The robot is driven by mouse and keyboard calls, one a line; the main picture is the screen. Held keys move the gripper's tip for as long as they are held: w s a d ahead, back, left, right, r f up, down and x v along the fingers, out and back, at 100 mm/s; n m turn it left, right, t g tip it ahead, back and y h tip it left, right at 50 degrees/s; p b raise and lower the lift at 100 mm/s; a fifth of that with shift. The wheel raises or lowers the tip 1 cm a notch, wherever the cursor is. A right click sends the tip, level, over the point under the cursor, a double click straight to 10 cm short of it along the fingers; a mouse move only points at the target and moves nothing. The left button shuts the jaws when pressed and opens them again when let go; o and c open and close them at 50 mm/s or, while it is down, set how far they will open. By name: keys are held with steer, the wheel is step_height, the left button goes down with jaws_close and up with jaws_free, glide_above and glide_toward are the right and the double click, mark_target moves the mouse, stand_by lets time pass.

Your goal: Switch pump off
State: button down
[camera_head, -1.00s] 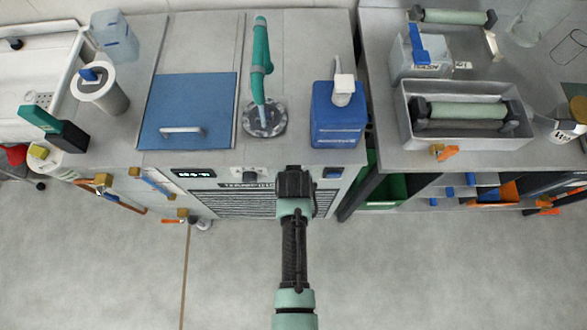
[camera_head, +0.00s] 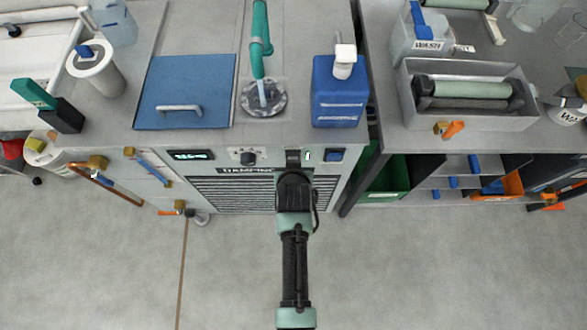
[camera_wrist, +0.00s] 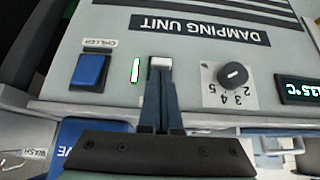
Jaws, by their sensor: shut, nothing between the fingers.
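The damping unit's front panel (camera_wrist: 115,60) shows upside down in the wrist view. A green light (camera_wrist: 135,70) is lit on it, between a blue rocker labelled CHILLER (camera_wrist: 89,70) and my fingers. My gripper (camera_wrist: 161,78) is shut and empty, with its dark fingers pointing at the panel beside the green light. A pale grey piece shows at their tips; I cannot tell whether it is fingertip or switch. No label reading pump is visible. In the head view my gripper (camera_head: 293,168) is at the panel, near the green light (camera_head: 307,155) and left of the blue rocker (camera_head: 333,155).
A dial (camera_wrist: 233,76) and a temperature display (camera_wrist: 297,90) sit beside the fingers. On the unit's top are a blue lid (camera_head: 185,85), a teal tap (camera_head: 260,45) and a blue bottle (camera_head: 340,95). The floor in front is clear.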

steer(key=f+t+b, duration=0.1)
steer(key=t+b, duration=0.1)
steer(key=s+f+t+b, duration=0.1)
steer(key=t+b, duration=0.1)
steer(key=b, duration=0.1)
steer(key=shift+s+f+b, duration=0.15)
steer(key=shift+f+b, duration=0.15)
steer(key=shift+f, duration=0.1)
steer(key=shift+r+p, duration=0.8)
steer(key=shift+p, duration=0.05)
steer(key=shift+r, duration=0.1)
